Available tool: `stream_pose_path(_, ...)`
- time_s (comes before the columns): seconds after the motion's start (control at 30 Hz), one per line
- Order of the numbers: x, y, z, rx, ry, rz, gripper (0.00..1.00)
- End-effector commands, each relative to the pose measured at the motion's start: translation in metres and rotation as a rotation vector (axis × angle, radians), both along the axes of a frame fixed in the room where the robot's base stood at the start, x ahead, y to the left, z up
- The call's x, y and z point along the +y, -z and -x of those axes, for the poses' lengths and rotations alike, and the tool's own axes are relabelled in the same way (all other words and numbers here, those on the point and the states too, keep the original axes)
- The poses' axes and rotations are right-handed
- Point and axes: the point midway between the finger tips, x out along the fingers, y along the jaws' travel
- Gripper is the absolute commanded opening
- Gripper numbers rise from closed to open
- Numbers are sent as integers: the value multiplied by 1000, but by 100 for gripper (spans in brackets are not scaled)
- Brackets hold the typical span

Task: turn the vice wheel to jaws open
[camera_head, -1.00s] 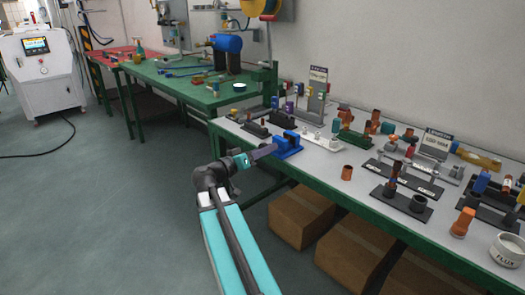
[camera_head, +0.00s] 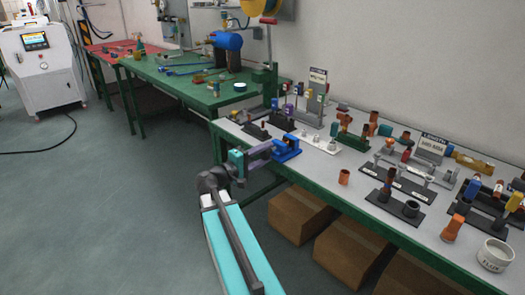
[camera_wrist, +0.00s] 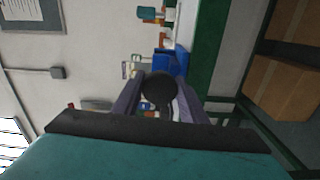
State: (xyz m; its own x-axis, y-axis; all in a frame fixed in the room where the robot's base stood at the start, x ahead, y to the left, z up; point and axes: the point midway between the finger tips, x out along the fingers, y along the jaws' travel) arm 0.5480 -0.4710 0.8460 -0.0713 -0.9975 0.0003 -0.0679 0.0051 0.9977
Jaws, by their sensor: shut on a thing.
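The blue vice (camera_head: 287,149) sits at the front left corner of the white-topped bench. It also shows in the wrist view (camera_wrist: 172,62), beyond my gripper. The vice wheel (camera_wrist: 158,89) is a dark round disc facing the wrist camera, with a short piece hanging below it. My gripper (camera_wrist: 158,98) has its two purple fingers on either side of the wheel and is shut on it. In the head view my gripper (camera_head: 268,152) reaches the vice from the left. The vice jaws are too small and partly hidden to judge their gap.
Several fittings stand on the white bench (camera_head: 330,163) right of the vice, including a copper cup (camera_head: 344,177). A green table (camera_head: 185,92) stands behind. Cardboard boxes (camera_head: 298,214) lie under the bench.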

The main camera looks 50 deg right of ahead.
Motion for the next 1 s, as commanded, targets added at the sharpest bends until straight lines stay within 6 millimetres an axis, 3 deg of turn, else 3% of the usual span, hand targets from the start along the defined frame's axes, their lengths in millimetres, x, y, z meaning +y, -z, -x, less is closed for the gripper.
stream_pose_path(1.0,-2,-9,-1,966,3,-65,16)
